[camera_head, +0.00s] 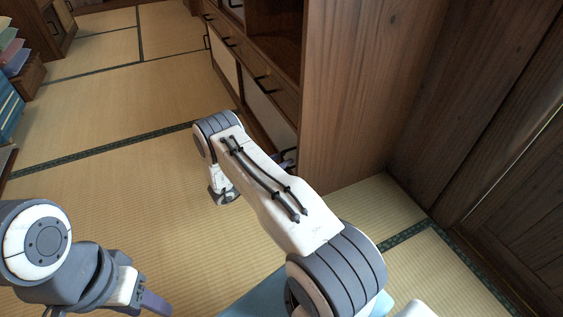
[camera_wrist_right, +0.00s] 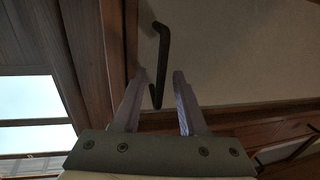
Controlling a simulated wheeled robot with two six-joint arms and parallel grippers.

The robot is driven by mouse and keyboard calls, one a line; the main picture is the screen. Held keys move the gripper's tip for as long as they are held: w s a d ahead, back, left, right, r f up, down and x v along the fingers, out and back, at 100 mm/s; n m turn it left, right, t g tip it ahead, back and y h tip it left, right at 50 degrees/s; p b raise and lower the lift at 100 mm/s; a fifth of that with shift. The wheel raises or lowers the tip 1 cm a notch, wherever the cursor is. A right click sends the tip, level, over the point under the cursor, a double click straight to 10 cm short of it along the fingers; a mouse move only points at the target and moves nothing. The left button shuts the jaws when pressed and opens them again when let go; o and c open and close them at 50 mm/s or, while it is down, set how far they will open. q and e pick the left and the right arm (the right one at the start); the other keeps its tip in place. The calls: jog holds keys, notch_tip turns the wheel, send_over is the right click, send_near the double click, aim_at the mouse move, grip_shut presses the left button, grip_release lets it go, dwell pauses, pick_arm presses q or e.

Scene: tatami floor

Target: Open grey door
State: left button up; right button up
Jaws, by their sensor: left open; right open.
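The grey door (camera_wrist_right: 240,55) is a pale panel in a brown wooden frame and fills the upper right of the right wrist view. It looks shut. Its dark bar handle (camera_wrist_right: 164,45) shows between the fingers of my right gripper (camera_wrist_right: 159,75), which is open. I cannot tell whether the fingers touch the handle. In the head view a pale cabinet door (camera_head: 266,113) shows beyond my right arm, which hides its lower part. My right gripper is mostly hidden there behind the arm. My left gripper (camera_head: 155,303) is low at the left, away from the cabinet, its fingers partly cut off.
The wooden cabinet has drawers (camera_head: 265,77) with black handles above the doors. Its tall side panel (camera_head: 345,100) stands right of my right arm. A dark wooden wall (camera_head: 470,130) is at the right. The tatami floor (camera_head: 110,165) left of the cabinet is clear.

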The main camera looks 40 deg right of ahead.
grip_shut()
jog(key=shift+a, duration=0.1)
dwell(1.3)
